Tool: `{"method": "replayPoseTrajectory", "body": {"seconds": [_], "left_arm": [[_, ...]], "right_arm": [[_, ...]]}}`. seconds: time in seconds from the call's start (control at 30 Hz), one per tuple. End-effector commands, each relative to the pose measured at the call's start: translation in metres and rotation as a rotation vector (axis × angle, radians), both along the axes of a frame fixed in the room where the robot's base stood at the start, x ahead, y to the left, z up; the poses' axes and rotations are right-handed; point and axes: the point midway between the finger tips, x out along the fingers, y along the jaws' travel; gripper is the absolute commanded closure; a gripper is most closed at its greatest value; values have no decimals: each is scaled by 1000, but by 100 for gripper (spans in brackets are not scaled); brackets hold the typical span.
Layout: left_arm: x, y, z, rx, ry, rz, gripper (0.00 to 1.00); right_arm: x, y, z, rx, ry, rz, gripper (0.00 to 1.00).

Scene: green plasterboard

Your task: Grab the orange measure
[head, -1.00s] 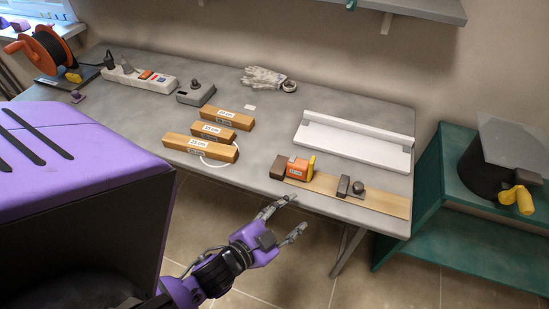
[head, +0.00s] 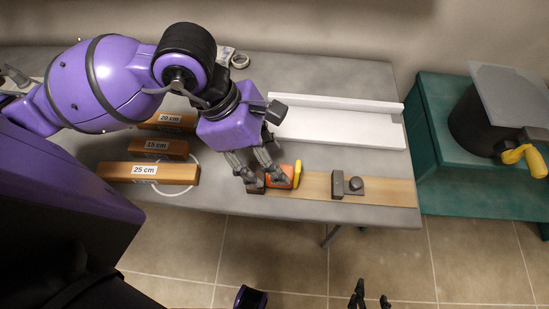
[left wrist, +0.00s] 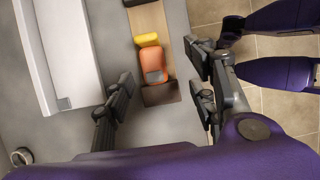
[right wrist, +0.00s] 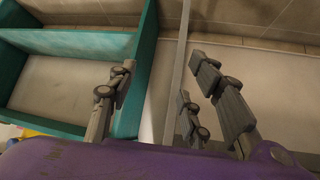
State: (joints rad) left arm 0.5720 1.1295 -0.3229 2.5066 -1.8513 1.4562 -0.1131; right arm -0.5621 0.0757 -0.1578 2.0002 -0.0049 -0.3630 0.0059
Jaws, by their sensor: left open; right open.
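The orange measure (head: 279,177), with a yellow end, lies on a wooden board (head: 310,185) at the table's front edge, against a dark brown block (head: 255,186). My left gripper (head: 264,172) is directly over it, open, fingers pointing down and partly hiding it.
A dark clamp block with a round knob (head: 348,186) stands on the board to the right. A white channel (head: 340,125) lies behind. Labelled wooden blocks (head: 148,173) lie left, beside a white cable. A teal shelf (head: 450,180) stands right of the table.

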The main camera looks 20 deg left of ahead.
Motion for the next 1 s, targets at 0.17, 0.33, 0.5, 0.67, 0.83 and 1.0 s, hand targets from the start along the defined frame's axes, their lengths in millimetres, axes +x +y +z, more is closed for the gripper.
{"method": "replayPoseTrajectory", "body": {"seconds": [0.17,0.33,0.5,0.67,0.83,1.0], "left_arm": [[5,2,-13,31,-17,-3,48],[8,-5,-30,30,-16,-2,48],[16,-10,-53,28,-16,0,48],[17,-17,-70,29,-16,-2,48],[18,-18,-73,29,-19,-2,48],[18,-18,-73,29,-19,-2,58]], "right_arm": [[-5,-2,-5,-4,10,-1,54],[-15,-5,-10,-8,31,-2,54],[-18,-5,-8,-9,35,-4,54],[-16,-5,-8,-8,32,-3,54],[-12,-4,-6,-6,25,-2,54],[-9,-3,-4,-5,17,-1,54]]}}
